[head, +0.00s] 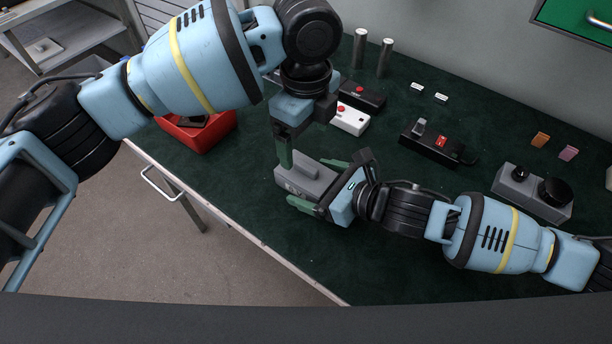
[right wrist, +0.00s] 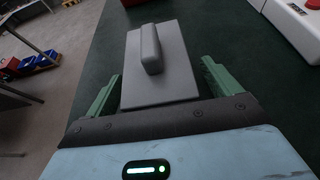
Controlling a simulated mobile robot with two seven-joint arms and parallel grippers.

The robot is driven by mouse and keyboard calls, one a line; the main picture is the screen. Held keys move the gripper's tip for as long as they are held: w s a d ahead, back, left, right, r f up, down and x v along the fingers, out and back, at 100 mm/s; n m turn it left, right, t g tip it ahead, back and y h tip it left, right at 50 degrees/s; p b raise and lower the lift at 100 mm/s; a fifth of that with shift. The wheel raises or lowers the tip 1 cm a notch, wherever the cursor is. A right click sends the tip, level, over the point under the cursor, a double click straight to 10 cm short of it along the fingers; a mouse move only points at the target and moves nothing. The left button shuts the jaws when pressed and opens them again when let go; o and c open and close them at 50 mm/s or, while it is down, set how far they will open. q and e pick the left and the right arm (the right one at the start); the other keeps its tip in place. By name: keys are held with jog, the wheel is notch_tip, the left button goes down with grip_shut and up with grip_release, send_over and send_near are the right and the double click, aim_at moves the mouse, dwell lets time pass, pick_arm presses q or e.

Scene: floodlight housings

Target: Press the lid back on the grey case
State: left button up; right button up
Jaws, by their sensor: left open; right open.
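The grey case (head: 291,183) lies on the dark green table mat near the front edge. In the right wrist view, a grey lid-like plate (right wrist: 180,80) with a raised grip bar (right wrist: 150,48) shows on top; I cannot tell whether it sits flush. My right gripper (head: 319,184) is open, its green fingers on either side of the case; in the right wrist view the fingers (right wrist: 161,72) flank it with small gaps. My left gripper (head: 285,155) points down at the top of the case from above. It is open, though its fingers overlap in the head view, and contact is unclear.
A red bin (head: 215,133) stands left at the table edge. Behind the case are a white box (head: 350,119) and a black box (head: 365,96). A black switch unit (head: 430,148) and a grey knob box (head: 530,195) stand to the right.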

jog(key=shift+w+a+f, duration=0.2)
jog(key=shift+w+a, duration=0.1)
jog(key=shift+a, duration=0.15)
jog(key=c, duration=1.3)
pick_arm(q)
jog(key=shift+o, duration=0.4)
pick_arm(e)
jog(key=shift+c, duration=0.9)
pick_arm(q)
jog(key=shift+o, duration=1)
jog(key=shift+r, duration=0.1)
notch_tip(320, 180, up, 12)
